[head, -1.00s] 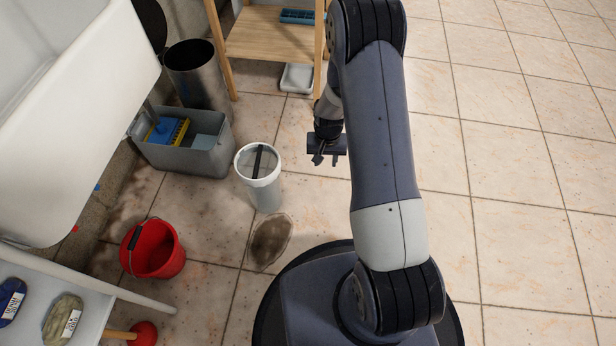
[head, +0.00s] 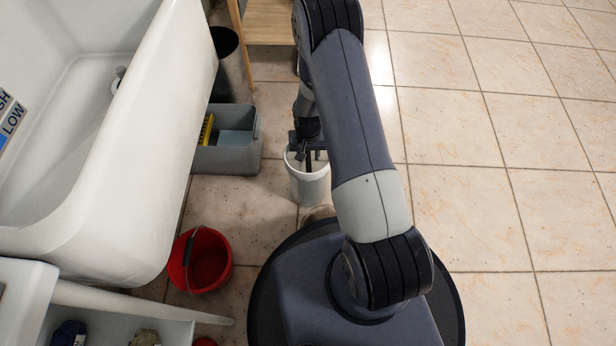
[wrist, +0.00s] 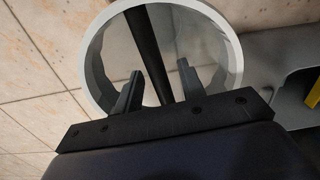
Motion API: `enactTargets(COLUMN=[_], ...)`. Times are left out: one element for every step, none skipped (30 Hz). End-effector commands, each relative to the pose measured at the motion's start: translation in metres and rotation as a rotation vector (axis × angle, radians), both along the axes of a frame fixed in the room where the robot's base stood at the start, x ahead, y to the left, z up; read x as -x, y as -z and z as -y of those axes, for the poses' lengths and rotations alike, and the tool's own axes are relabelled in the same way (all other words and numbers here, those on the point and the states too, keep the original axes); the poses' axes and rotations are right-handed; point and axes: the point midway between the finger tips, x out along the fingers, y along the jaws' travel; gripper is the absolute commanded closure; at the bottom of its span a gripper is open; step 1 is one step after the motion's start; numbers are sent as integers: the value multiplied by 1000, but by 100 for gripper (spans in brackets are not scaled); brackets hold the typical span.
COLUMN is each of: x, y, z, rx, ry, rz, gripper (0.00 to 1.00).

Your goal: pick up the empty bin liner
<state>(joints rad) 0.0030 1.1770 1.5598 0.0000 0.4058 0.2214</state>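The bin liner appears to be the white, open-topped bucket (head: 311,190) with a dark bar handle across its mouth. It stands upright on the floor in front of my base. In the wrist view its white rim (wrist: 234,55) rings the grey inside, and I see nothing lying in the part that shows. My gripper (head: 307,153) is over its mouth. In the wrist view my gripper (wrist: 160,68) is open, with one finger on each side of the dark handle (wrist: 147,38). A gap shows on both sides of the handle. The finger depth is hard to judge.
A grey tub (head: 228,155) with something yellow inside stands behind left of the liner. A dark metal bin (head: 232,70) and a wooden shelf (head: 268,28) are farther back. A red bucket (head: 212,262) and white bathtub (head: 130,170) lie left. The tiled floor right is clear.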

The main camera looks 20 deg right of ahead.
Motion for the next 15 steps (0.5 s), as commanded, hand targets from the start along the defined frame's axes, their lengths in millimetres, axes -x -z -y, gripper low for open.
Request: enactTargets(x=[0,0,0,-1,-1,-1,-1,-1,-1,-1,-1,-1,0,0,0], y=[6,7,6,6,5,5,5,5,5,5,5,5,5,5,5], z=[0,0,0,0,0,0,0,0,0,0,0,0,0,0,0], rx=[0,0,0,0,0,0,0,0,0,0,0,0,0,0,0], ry=[0,0,0,0,0,0,0,0,0,0,0,0,0,0,0], rz=[1,1,1,1,1,1,1,1,1,1,1,1,1,1,1], gripper=[62,62,62,62,62,62,62,63,66,68,71,74,77,79,82])
